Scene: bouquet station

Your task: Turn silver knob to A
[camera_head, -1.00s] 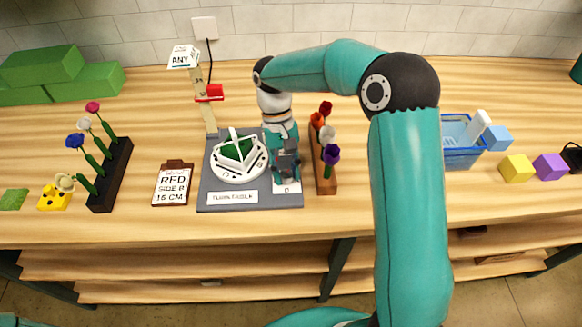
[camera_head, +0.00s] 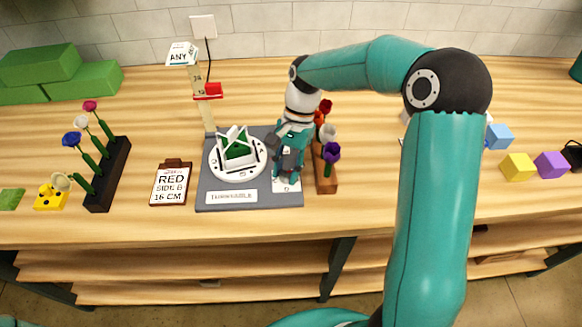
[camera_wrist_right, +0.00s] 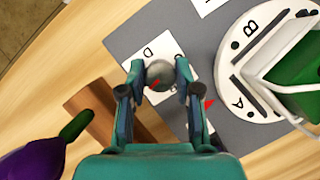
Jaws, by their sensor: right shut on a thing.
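The silver knob (camera_wrist_right: 161,73) is round and sits on a white plate (camera_wrist_right: 150,55) marked with a D, with a small red mark at its lower left edge. My right gripper (camera_wrist_right: 159,68) is shut on the knob, one finger on each side. In the head view the right gripper (camera_head: 287,172) comes down on the right part of the grey base (camera_head: 230,205) and hides the knob. The white turntable (camera_head: 225,172) beside it carries a white divider and a green block (camera_head: 238,152). Letters A and B show on the turntable in the wrist view. The left gripper is not in view.
A wooden flower holder (camera_head: 326,182) stands close to the right of the gripper. A red clip (camera_head: 208,91) sits on a ruler post behind the base. A clipboard (camera_head: 171,183) reading RED, SIDE B, 16 CM lies to the left, near a dark flower rack (camera_head: 108,177).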

